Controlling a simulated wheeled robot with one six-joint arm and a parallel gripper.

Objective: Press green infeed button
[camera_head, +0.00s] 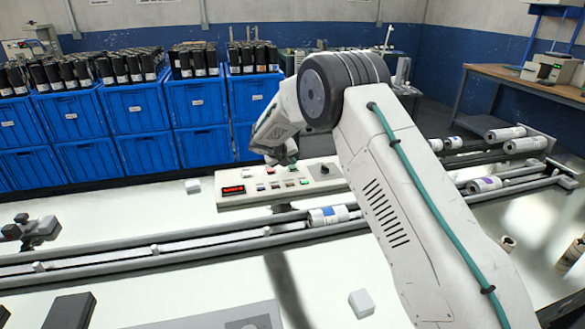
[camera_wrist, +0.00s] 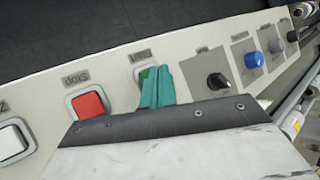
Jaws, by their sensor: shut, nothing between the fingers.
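A pale control panel (camera_head: 236,198) stands on the machine in the head view, with a lit red display. In the wrist view the panel (camera_wrist: 120,62) carries a row of controls. The green button (camera_wrist: 144,74) is mostly hidden behind the teal fingers of my gripper (camera_wrist: 157,82). The fingers are shut and empty, with their tips over or just at the green button; I cannot tell whether they touch it. In the head view my gripper (camera_head: 289,163) is at the panel's back edge, partly hidden by my arm.
Left of the green button are a red button (camera_wrist: 88,104) and a white button (camera_wrist: 12,142). To the right are a black knob (camera_wrist: 216,81) and a blue button (camera_wrist: 253,60). A roll (camera_head: 328,215) lies on the rails. Blue crates (camera_head: 140,105) of rolls stand behind.

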